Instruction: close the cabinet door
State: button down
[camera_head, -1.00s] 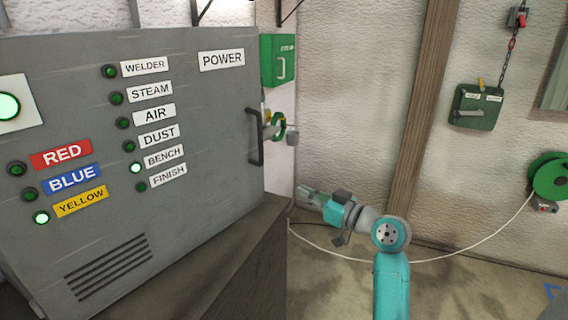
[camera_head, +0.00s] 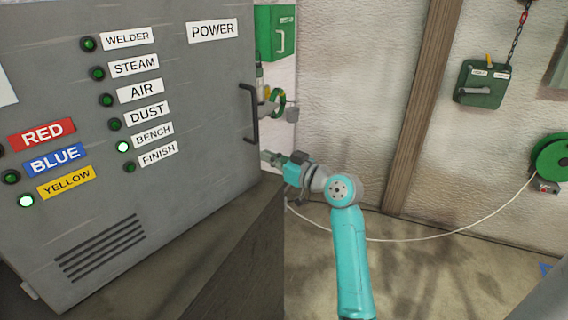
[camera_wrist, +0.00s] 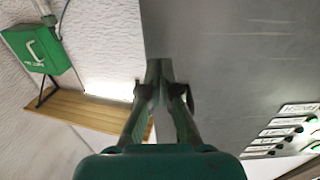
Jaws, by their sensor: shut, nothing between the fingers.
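The cabinet door (camera_head: 200,180) is a large grey panel with labelled lamps, filling the left of the head view. Its black upright handle (camera_head: 250,113) is near its right edge. My gripper (camera_head: 266,157) is just below and right of the handle, by the door's right edge. In the wrist view my gripper (camera_wrist: 159,68) is shut and empty, with its tips overlapping the edge of the grey door (camera_wrist: 235,55). I cannot tell whether the tips touch it. How far the door stands open is not clear.
A dark bench or ledge (camera_head: 240,255) is below the door. A green wall box (camera_head: 275,32) hangs beyond the door's edge. A white cable (camera_head: 440,236) loops low across the wall.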

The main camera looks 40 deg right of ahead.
aim_at(258, 149)
jog(key=shift+w+a, duration=0.15)
jog(key=shift+w, duration=1)
jog(key=w+a+n+y, duration=0.1)
jog(key=w+a+y, duration=0.1)
jog(key=w, duration=1.2)
jog(key=shift+a+r+n+g+y, duration=0.3)
jog(key=shift+r, duration=0.1)
jog(key=shift+w, duration=0.1)
jog(key=v, duration=1.3)
jog(key=shift+w+d+f, duration=0.1)
jog(key=shift+d+f, duration=0.1)
jog(key=shift+f, duration=0.2)
